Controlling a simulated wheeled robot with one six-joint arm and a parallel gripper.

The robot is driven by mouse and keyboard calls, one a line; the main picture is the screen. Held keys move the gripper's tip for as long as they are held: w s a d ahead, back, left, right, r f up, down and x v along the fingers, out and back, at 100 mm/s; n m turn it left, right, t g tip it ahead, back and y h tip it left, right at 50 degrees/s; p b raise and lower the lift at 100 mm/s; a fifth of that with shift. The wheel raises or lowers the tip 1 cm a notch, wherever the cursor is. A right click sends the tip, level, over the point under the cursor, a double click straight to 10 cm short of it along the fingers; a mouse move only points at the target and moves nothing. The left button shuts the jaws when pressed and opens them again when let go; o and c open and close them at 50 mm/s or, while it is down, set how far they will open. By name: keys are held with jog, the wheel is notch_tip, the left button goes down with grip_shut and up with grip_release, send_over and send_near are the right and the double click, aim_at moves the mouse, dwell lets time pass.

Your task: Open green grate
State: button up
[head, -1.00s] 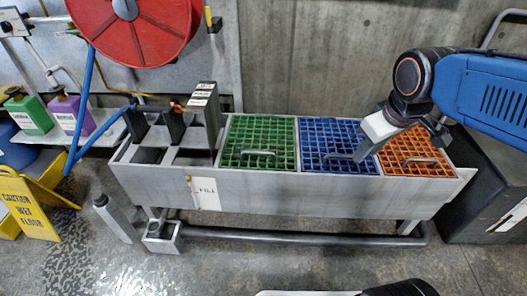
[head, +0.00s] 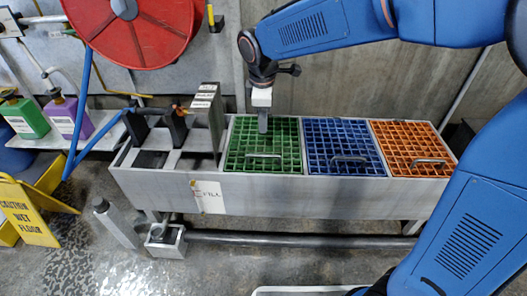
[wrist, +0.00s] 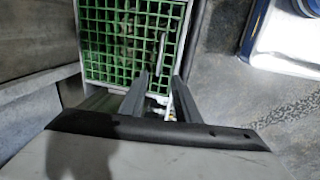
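The green grate (head: 245,142) lies flat and closed in the long grey trough, left of the blue one. Its metal handle (head: 264,156) is near the front edge. In the wrist view the green grate (wrist: 110,45) fills the upper middle, with the handle (wrist: 162,50) at its right side. My gripper (head: 263,128) points down above the green grate, behind the handle in the head view. In the wrist view my gripper's two fingers (wrist: 163,80) stand apart with an empty gap, and the handle shows beyond their tips.
The blue grate (head: 335,135) and orange grate (head: 405,140) lie to the right in the grey trough (head: 330,200). Dark upright levers (head: 175,127) and a taller grey post stand close left of the green grate. A red hose reel (head: 130,28) hangs at upper left.

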aim_at(263, 155)
jog(key=w+f, duration=0.1)
jog(key=f, duration=0.4)
jog(key=w+f, duration=0.1)
jog(key=f, duration=0.5)
jog(key=w+f, duration=0.1)
jog(key=f, duration=0.5)
jog(key=shift+w, duration=0.2)
grip_shut()
